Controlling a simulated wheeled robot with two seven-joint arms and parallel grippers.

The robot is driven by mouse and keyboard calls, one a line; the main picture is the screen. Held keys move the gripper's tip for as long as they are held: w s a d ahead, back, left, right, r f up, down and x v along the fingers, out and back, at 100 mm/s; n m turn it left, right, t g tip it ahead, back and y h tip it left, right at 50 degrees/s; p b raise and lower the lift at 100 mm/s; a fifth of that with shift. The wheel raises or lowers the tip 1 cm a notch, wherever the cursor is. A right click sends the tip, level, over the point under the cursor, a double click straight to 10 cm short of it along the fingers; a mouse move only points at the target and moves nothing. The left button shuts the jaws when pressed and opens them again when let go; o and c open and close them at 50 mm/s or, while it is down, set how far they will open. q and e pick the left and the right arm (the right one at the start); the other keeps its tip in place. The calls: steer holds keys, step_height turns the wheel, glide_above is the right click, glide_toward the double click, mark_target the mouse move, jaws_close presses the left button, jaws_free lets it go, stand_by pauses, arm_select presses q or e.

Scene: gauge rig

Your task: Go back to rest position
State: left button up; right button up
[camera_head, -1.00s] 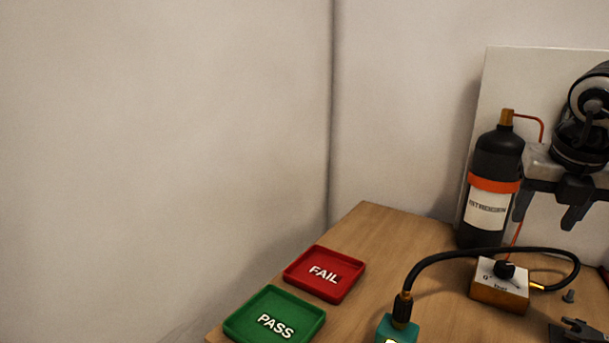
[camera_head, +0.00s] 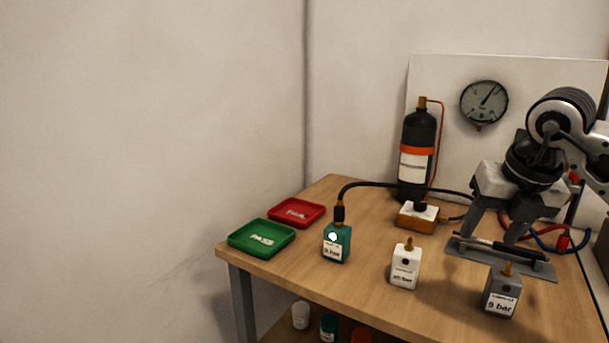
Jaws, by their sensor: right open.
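My right gripper (camera_head: 492,232) comes in from the right in the head view. Its two fingers are apart with nothing between them. The fingertips appear just over a dark grey holder (camera_head: 530,270) on the wooden table; I cannot tell whether they touch it. My left gripper is not in view.
The table (camera_head: 375,225) carries a red FAIL tray (camera_head: 282,208) and a green PASS tray (camera_head: 247,243) at left, both empty. A black bottle (camera_head: 421,140) and a small white-topped box (camera_head: 425,222) stand behind. A round gauge (camera_head: 484,102) is on the back panel. Small containers (camera_head: 300,316) are below.

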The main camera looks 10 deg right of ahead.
steer(key=a+f+n+g+y, duration=0.1)
steer(key=a+f+n+y, duration=0.35)
steer(key=a, duration=0.75)
steer(key=s+a+m+t+y+p, duration=0.1)
steer(key=s+a+m+t+y, duration=0.2)
steer(key=a+y, duration=0.55)
steer(key=s+a+m+t+y+p, duration=0.1)
steer(key=s+a+m+y, duration=0.3)
steer(key=a+y, duration=0.45)
steer(key=w+d+f+m+t+h, duration=0.1)
steer(key=d+f+m+t+h, duration=0.2)
steer(key=f+m+t+h, duration=0.5)
steer(key=w+d+f+m+t+h, duration=0.1)
steer(key=d+f+m+t+h, duration=0.35)
steer(key=m, duration=0.85)
steer(key=s+f+m+g+h+p, duration=0.1)
steer(key=s+f+m+g+h, duration=0.4)
steer(key=s+f+g, duration=0.4)
step_height(320, 180, down, 4)
steer(key=shift+s+f+m, duration=0.15)
steer(key=shift+s+m, duration=0.5)
steer(key=shift+s, duration=0.55)
